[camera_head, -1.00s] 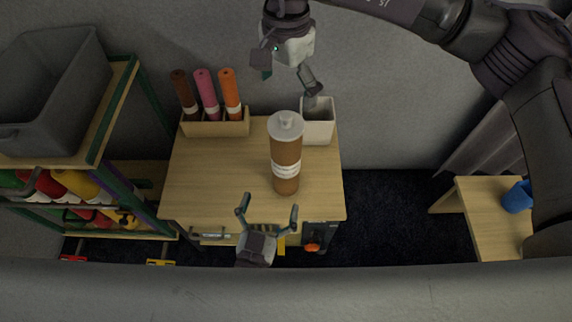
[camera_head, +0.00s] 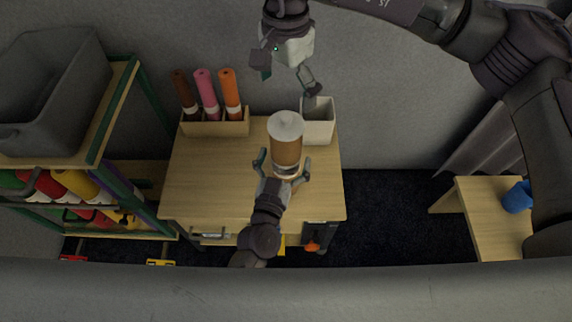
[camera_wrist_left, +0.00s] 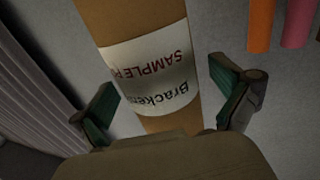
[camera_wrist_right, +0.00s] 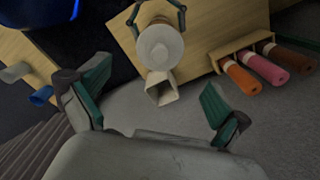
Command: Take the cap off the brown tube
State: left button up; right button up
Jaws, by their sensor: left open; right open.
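The brown tube (camera_head: 287,152) stands upright on the wooden table, with a pale grey cap (camera_head: 285,124) on its top end and a white label around its middle. My left gripper (camera_head: 283,168) is open, its fingers on either side of the tube at about label height. In the left wrist view the tube (camera_wrist_left: 130,20) and its printed label (camera_wrist_left: 150,70) lie between the open fingers (camera_wrist_left: 168,108), with gaps visible on both sides. My right gripper (camera_head: 290,82) is open and empty, above and behind the cap. The right wrist view shows the cap (camera_wrist_right: 160,46) beyond its fingers.
A white open box (camera_head: 318,120) stands behind the tube to the right. A wooden holder (camera_head: 215,128) with brown, pink and orange tubes is at the back left. A shelf with a grey bin (camera_head: 55,90) stands left. The table's left part (camera_head: 205,180) is clear.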

aim_at(286, 115)
pick_arm(q)
jog(key=shift+c, duration=0.2)
jog(key=c, duration=1.7)
pick_arm(e)
notch_tip(286, 115, up, 4)
jog(key=n, duration=0.3)
jog(key=shift+n, duration=0.3)
notch_tip(286, 115, down, 12)
jog(key=shift+r, duration=0.15)
grip_shut()
jog(key=shift+r, duration=0.3)
jog(key=shift+r, duration=0.95)
